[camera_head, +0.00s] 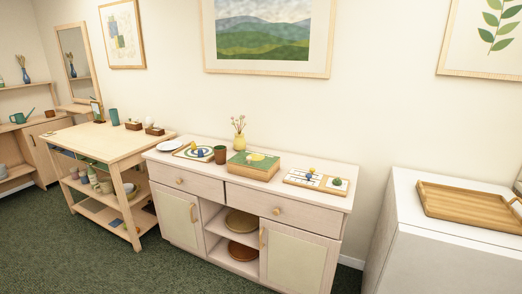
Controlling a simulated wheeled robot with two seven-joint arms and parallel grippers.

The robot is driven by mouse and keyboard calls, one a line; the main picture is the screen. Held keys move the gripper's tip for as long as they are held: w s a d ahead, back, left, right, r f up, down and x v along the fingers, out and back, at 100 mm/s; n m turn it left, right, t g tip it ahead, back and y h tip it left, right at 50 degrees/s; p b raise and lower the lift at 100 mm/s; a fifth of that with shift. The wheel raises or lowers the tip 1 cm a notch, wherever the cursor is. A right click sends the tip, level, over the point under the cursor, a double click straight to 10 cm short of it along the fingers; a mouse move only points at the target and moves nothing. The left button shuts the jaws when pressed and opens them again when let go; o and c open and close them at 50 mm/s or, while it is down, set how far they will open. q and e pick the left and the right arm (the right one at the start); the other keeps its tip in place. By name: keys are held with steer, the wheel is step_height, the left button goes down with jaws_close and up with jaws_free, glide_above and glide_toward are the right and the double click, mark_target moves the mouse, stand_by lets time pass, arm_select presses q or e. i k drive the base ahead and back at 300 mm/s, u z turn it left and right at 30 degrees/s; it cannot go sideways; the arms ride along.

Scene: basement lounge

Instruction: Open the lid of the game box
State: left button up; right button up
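The game box (253,166) is a low wooden box with a green top carrying a yellow mark. It sits near the middle of the top of a pale sideboard (335,182) in the head view. Its lid looks shut. Neither of my grippers shows in this view.
On the sideboard, a brown cup (220,154) and a board with rings (193,153) stand left of the box. A game board with small pieces (316,181) lies to its right. A yellow vase (239,143) stands behind. Green carpet (165,270) in front is clear.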

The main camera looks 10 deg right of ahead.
mark_target(247, 158)
steer(key=z, duration=0.65)
steer(key=i, duration=1.6)
steer(key=z, duration=0.65)
